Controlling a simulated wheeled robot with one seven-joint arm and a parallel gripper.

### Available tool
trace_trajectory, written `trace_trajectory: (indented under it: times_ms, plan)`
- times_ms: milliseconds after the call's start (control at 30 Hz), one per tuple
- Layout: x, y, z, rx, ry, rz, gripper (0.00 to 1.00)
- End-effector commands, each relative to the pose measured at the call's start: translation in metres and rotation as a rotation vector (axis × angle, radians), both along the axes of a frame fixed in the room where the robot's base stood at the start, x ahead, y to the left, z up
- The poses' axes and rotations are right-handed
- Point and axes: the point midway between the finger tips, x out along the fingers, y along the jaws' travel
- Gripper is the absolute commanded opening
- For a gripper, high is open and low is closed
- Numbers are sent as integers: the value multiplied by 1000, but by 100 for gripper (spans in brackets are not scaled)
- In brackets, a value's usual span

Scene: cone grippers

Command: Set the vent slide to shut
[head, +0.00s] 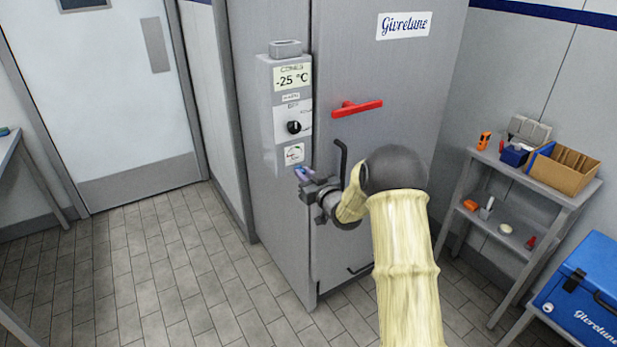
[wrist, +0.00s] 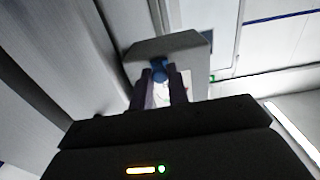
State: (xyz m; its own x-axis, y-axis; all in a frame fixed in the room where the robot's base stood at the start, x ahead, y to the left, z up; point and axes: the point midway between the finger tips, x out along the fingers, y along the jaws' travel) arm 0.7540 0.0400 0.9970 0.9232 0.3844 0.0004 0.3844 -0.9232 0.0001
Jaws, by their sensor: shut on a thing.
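The vent slide shows in the wrist view as a small blue knob (wrist: 159,69) between my fingers. It sits at the lower edge of the grey control box, over a pale patch. My gripper (head: 302,174) is at the bottom of the control box (head: 265,110) on the front of the tall grey cabinet. In the wrist view my gripper (wrist: 159,84) has its two dark fingers on either side of the blue knob, shut on it. In the head view my fingers hide the slide, so its exact position cannot be told.
The control box carries a temperature display (head: 292,79), a black dial (head: 294,127) and a small gauge plate (head: 294,154). A red handle (head: 357,107) is on the cabinet door. A shelf (head: 560,188) and a blue cooler (head: 585,290) stand at right. The floor at left is clear.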

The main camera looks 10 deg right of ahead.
Motion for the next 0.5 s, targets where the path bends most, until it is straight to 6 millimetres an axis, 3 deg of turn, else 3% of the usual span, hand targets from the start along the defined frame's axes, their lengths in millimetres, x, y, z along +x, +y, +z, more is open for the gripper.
trace_trajectory:
  times_ms: [233, 267, 333, 500]
  plan:
    - [0, 0, 0, 0, 1, 0, 0]
    - [0, 0, 0, 0, 1, 0, 23]
    - [0, 0, 0, 0, 1, 0, 36]
    - [0, 0, 0, 0, 1, 0, 39]
